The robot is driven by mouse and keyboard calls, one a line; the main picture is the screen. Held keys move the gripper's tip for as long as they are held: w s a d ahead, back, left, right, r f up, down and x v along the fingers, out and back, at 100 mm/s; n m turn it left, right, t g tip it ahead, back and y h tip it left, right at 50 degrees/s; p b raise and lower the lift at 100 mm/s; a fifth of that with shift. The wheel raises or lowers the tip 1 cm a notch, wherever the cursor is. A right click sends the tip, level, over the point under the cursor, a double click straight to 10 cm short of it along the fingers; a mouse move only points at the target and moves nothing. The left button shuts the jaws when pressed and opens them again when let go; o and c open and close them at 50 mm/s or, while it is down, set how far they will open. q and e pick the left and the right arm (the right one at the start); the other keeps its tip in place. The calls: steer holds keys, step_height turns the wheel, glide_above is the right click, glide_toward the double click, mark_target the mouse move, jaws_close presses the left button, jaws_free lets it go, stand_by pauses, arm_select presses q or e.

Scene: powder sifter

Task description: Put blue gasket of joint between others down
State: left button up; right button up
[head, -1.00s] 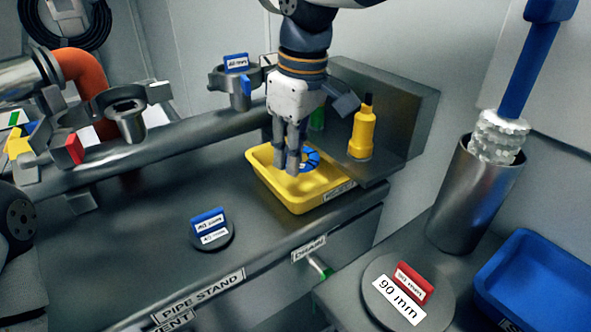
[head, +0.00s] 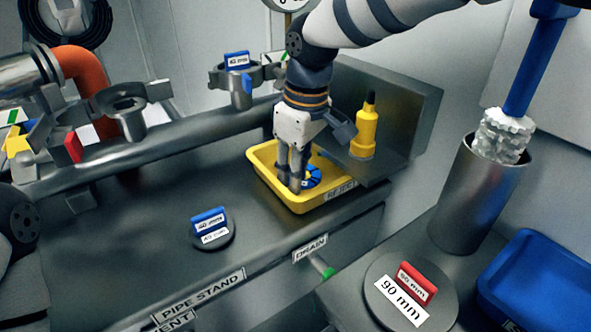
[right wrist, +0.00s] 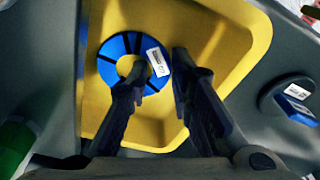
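The blue gasket (head: 313,176) is a ring with dark radial marks and a white label. It lies in the yellow tray (head: 262,178), and it also shows in the right wrist view (right wrist: 112,68). My right gripper (head: 294,186) reaches down into the tray. In the right wrist view its fingers (right wrist: 158,75) are apart. The left finger covers the lower part of the ring near its hole. The right finger is outside the labelled side, with a thin yellow gap between. My left gripper is out of view.
A yellow bottle (head: 364,135) stands behind the tray. A 40 mm blue-labelled disc (head: 212,238) is on the bench. At right are a 90 mm disc (head: 375,300), a metal cylinder (head: 465,205) and a blue bin (head: 530,260). The pipe joint (head: 128,115) is at left.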

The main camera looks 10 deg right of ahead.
step_height(320, 180, up, 12)
steer(key=s+d, duration=0.1)
steer(key=shift+r, duration=0.15)
stand_by(0.3)
